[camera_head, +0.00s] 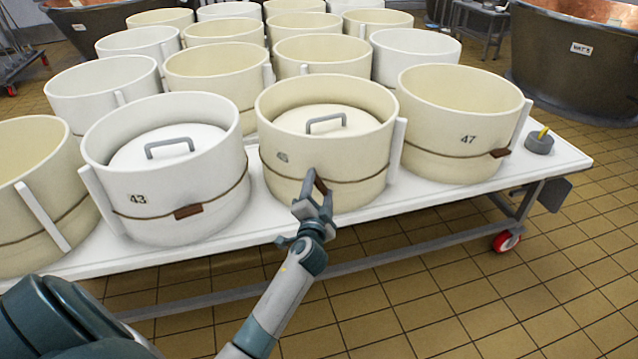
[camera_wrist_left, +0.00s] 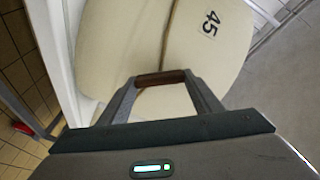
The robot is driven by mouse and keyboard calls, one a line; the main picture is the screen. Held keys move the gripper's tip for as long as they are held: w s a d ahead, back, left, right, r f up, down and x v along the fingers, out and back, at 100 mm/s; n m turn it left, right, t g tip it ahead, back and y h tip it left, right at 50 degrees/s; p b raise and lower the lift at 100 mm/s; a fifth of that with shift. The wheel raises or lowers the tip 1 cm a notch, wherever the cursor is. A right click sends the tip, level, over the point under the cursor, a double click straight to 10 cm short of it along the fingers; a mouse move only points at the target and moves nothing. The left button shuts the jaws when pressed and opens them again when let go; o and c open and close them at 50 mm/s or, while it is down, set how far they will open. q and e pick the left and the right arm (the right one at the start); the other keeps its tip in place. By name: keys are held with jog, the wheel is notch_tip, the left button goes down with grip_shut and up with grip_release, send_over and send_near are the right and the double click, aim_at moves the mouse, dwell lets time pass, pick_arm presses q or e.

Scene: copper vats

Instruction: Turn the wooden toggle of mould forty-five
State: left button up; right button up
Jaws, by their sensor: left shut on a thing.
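Mould forty-five (camera_head: 345,184) is a cream round mould with a cord around it and a lid with a grey handle (camera_head: 326,122) inside. Its number label shows in the left wrist view (camera_wrist_left: 211,22). My left gripper (camera_head: 315,186) is at the front of this mould. Its fingers are closed on the brown wooden toggle (camera_wrist_left: 160,78), one finger at each end of it. In the head view the toggle is partly hidden by the fingers. My right gripper is not in view.
White mould 43 (camera_head: 165,208) stands close on the left and cream mould 47 (camera_head: 462,146) on the right, each with a brown toggle. Several open moulds fill the white table (camera_head: 555,158) behind. A grey weight-like object (camera_head: 539,146) sits at its right end. Copper vats (camera_head: 575,62) stand beyond.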

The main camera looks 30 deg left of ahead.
pick_arm(q)
jog(key=m+p, duration=0.1)
jog(key=m, duration=0.2)
jog(key=shift+d+f+m+p, duration=0.15)
jog(key=shift+m+p, duration=0.65)
jog(key=shift+m, duration=1.2)
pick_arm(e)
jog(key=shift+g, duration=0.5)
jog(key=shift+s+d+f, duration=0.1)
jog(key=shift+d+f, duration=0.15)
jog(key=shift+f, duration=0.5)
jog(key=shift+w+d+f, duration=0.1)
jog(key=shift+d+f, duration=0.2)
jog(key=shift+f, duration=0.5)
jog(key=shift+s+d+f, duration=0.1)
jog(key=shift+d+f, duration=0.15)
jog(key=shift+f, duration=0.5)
pick_arm(q)
jog(key=o, duration=1.1)
jog(key=shift+c, duration=0.2)
